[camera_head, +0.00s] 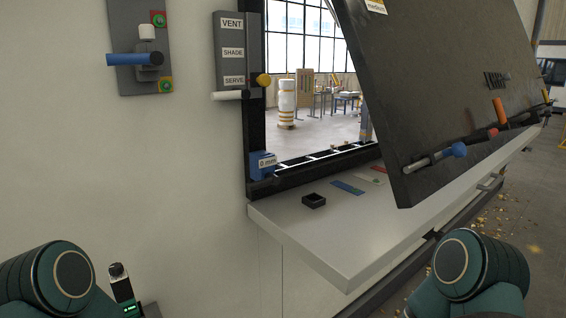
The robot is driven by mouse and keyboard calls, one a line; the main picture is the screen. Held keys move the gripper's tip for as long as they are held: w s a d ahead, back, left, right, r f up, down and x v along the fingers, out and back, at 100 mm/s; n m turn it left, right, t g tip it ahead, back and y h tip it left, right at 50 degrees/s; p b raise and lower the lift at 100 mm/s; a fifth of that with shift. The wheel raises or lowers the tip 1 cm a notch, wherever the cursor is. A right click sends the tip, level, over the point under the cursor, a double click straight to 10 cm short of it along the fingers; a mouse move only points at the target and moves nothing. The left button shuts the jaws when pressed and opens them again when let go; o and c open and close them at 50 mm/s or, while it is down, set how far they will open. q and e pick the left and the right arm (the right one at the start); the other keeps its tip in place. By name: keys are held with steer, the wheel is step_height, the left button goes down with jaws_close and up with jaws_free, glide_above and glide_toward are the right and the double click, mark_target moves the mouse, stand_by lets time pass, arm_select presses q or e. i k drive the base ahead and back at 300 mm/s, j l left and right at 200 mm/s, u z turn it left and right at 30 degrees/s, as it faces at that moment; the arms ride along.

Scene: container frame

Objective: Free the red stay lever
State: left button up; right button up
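A dark hatch panel (440,80) is swung open and tilted at the upper right. On its lower edge a grey rod with a blue knob (459,149) sticks out. Further along is a small red-tipped piece (492,132), the only red on the panel; I cannot tell whether it is the stay lever. An orange handle (499,110) stands just above it, and another small orange piece (546,96) is at the far edge. Neither of my grippers shows; only my arm links come in at the bottom left and bottom right, well apart from the panel.
A white shelf (340,262) juts out below the opening, bearing a small black box (314,201) and a blue strip (348,187). A grey block labelled VENT, SHADE and SERVE (231,52) is left of the opening. A blue-handled wall plate (140,60) is further left.

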mark_target(485, 136)
steer(key=z, duration=1.35)
